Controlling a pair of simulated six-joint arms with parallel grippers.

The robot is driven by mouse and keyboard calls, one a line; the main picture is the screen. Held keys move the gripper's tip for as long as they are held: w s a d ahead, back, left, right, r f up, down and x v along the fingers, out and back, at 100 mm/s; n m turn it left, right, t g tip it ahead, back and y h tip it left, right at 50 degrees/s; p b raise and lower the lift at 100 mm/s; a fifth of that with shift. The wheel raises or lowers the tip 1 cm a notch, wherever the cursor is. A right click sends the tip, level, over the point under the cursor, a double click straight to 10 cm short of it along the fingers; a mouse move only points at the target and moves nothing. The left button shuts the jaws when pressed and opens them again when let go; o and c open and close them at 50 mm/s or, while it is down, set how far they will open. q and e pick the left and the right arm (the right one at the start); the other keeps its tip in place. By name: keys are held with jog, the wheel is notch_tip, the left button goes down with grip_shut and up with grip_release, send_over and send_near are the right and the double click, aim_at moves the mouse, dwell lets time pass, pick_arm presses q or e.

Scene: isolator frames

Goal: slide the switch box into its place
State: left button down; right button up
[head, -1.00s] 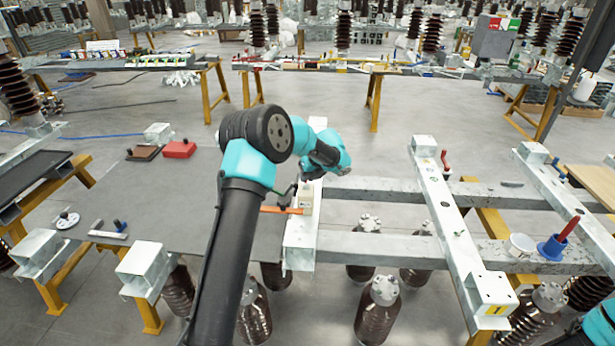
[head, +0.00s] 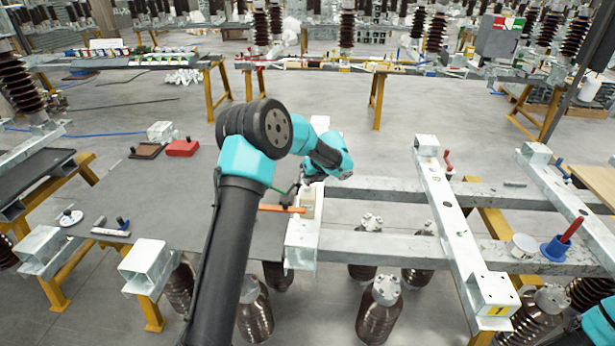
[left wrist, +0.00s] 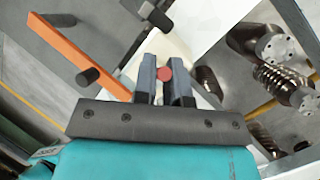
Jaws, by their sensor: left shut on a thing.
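The switch box, a small cream box (head: 308,208), stands on the near part of a pale steel beam (head: 302,240) in the head view. An orange bar (head: 281,208) reaches out to its left and also shows in the left wrist view (left wrist: 80,57). My left gripper (left wrist: 164,75) is shut on the switch box, with a round red knob (left wrist: 164,73) between its fingers. In the head view the left gripper (head: 308,188) is mostly hidden behind its own wrist. Whether the box's base touches the beam is hard to tell. My right gripper is out of view.
Parallel grey rails (head: 380,245) run right from the beam to a second steel beam (head: 455,225), with ribbed brown insulators (head: 378,312) below. A grey mat-like top (head: 150,200) lies left, holding a red block (head: 182,147).

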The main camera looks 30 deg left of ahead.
aim_at(305, 188)
pick_arm(q)
jog(key=shift+s+d, duration=0.35)
jog(key=shift+s, duration=0.35)
jog(key=shift+s+d, duration=0.3)
jog(key=shift+s, duration=0.35)
jog(key=c, duration=1.1)
grip_release()
jog(key=shift+r, duration=0.1)
jog(key=v, duration=1.7)
jog(key=shift+r, duration=0.1)
